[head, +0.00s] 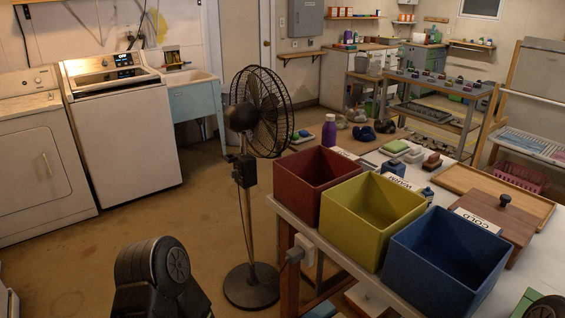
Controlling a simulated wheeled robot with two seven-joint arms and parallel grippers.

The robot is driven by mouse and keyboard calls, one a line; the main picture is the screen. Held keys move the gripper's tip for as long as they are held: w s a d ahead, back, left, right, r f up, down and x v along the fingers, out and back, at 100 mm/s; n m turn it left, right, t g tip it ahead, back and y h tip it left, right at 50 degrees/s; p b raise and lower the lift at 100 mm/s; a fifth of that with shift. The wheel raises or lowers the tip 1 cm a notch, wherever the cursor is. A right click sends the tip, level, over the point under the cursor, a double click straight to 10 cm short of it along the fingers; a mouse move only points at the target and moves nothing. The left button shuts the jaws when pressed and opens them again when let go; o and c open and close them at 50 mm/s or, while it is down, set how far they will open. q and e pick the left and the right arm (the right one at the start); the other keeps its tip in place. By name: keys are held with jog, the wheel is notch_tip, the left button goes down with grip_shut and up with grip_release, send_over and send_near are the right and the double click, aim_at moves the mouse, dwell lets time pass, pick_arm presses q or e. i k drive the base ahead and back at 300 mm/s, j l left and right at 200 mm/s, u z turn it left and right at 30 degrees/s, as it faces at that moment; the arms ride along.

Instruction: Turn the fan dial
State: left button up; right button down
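A black standing fan (262,104) stands on the floor left of the table, with its round cage facing right and its pole on a round base. A small dark control box (245,171) sits on the pole below the fan head. The dial cannot be made out clearly on this box. Part of my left arm shows at the bottom left of the head view, apart from the fan. A small part of my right arm shows at the bottom right corner. Neither gripper's fingers can be seen.
A white table (300,222) holds red (300,188), yellow (352,224) and blue (424,266) bins close to the fan's right. A washer (122,130), a dryer (40,160) and a sink (195,98) line the left wall. The floor left of the fan is clear.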

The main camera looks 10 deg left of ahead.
aim_at(234, 173)
jog(key=j+z, duration=0.2)
jog(key=z, duration=0.2)
jog(key=i+j+z, duration=0.1)
jog(key=j+z, duration=0.15)
jog(key=z, duration=0.2)
jog(key=j+z, duration=0.2)
jog(key=z, duration=0.2)
jog(key=k+j+z, duration=0.1)
jog(key=j, duration=0.35)
jog(key=k+j+z, duration=0.15)
jog(key=j, duration=0.3)
jog(key=j+z, duration=0.1)
jog(key=j, duration=0.35)
jog(key=k+j+z, duration=0.15)
jog(key=j, duration=0.25)
jog(key=k+j+z, duration=0.1)
jog(key=j, duration=0.3)
jog(key=k+j+z, duration=0.1)
jog(key=k+j, duration=0.3)
jog(key=j, duration=0.2)
jog(key=k+j, duration=0.15)
jog(key=j, duration=0.2)
jog(key=k+j, duration=0.1)
jog(key=j, duration=0.2)
